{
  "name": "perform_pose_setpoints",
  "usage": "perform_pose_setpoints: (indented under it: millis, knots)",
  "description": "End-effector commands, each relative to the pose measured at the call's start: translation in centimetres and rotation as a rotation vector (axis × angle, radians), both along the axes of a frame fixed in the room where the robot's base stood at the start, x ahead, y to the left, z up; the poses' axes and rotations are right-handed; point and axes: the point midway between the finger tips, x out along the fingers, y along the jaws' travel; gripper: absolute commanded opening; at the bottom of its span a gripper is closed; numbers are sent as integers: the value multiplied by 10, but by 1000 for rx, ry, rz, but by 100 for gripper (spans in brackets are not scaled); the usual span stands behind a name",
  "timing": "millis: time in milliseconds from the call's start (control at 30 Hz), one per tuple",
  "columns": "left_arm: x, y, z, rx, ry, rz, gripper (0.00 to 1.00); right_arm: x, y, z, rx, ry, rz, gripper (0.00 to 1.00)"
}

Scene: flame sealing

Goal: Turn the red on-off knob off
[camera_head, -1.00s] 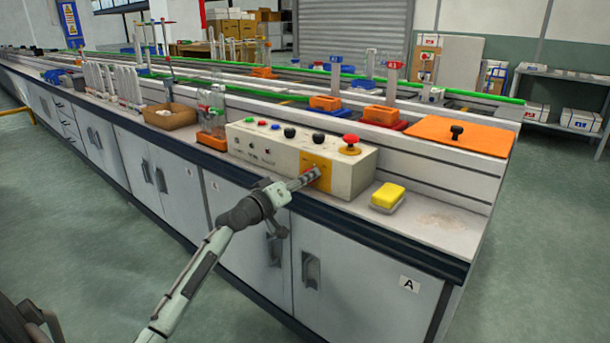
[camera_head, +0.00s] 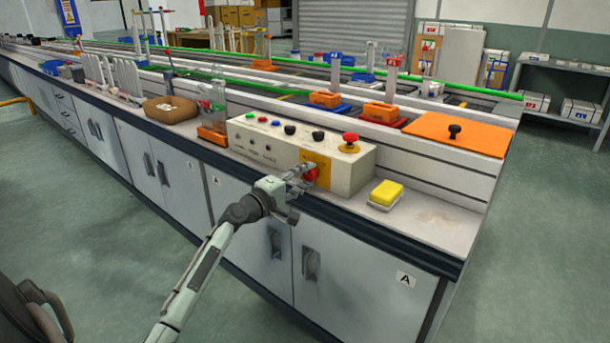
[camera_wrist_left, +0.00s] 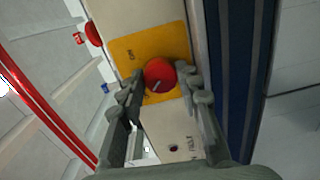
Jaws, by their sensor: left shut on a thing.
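The red on-off knob (camera_head: 311,174) sits on a yellow plate (camera_head: 323,162) on the front of the beige control box (camera_head: 345,178). My left gripper (camera_head: 302,173) is at the knob. In the left wrist view the round red knob (camera_wrist_left: 160,74) lies between the fingertips of my left gripper (camera_wrist_left: 165,85), which is shut on it. A pale mark shows on the knob's face. An "ON" label is on the yellow plate (camera_wrist_left: 125,50) beside it. My right gripper is not in view.
A red mushroom button (camera_head: 350,139) and several small knobs are on the box top. The floor in front is clear.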

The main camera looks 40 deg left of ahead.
Motion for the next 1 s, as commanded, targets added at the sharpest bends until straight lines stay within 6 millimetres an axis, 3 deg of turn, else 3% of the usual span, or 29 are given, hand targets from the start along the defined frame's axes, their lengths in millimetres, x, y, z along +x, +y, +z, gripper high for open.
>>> perform_pose_setpoints:
  millis: [667,700,867,1000]
  knots:
    - [0,1,1,-64,4,2,5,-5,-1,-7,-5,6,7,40]
    - [0,1,1,-64,4,2,36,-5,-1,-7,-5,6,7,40]
    - [0,0,0,-63,4,1,55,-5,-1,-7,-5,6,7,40]
    - [0,0,0,-62,4,1,55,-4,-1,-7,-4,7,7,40]
